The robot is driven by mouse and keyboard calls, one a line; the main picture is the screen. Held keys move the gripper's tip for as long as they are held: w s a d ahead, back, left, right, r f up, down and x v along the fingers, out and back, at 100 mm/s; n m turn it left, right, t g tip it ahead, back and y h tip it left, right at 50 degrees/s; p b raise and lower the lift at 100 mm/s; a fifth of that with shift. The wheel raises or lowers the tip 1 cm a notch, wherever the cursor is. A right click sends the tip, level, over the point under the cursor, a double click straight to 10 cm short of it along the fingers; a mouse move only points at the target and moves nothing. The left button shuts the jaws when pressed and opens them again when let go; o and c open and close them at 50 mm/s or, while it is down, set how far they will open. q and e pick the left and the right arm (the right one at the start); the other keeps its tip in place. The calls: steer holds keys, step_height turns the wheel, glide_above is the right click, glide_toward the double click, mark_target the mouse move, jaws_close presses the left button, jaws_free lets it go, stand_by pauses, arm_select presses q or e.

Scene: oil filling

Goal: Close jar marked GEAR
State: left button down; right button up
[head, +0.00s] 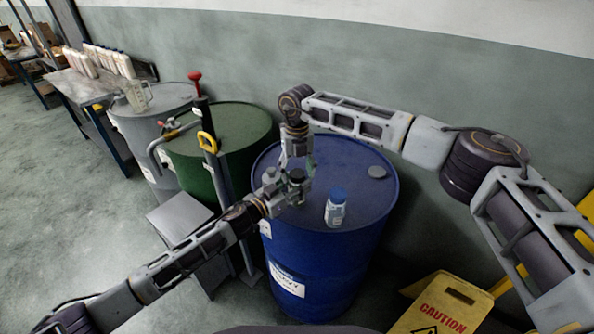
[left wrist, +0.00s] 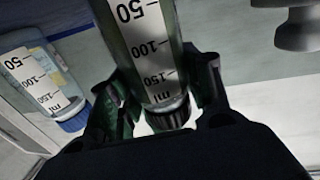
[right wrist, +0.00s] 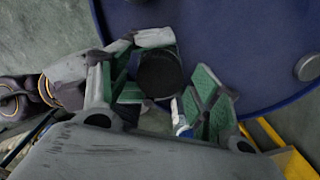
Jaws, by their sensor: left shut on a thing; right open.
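A clear jar (left wrist: 147,50) with a printed ml scale is held in my left gripper (left wrist: 160,88), whose fingers close on both sides of it. Its dark round top (head: 297,175) shows above the blue drum, and as a black disc (right wrist: 160,74) in the right wrist view. My left gripper (head: 283,192) comes in from the left. My right gripper (head: 297,158) reaches down from above; it is open, with its green pads either side of the dark top. A second jar with a blue cap (head: 335,210) stands upright on the drum. No GEAR marking is readable.
A yellow caution sign (head: 445,303) is at the lower right. The drum's right side is clear.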

steer(key=shift+r, duration=2.25)
steer(key=shift+f, duration=0.1)
steer(key=shift+c, duration=0.3)
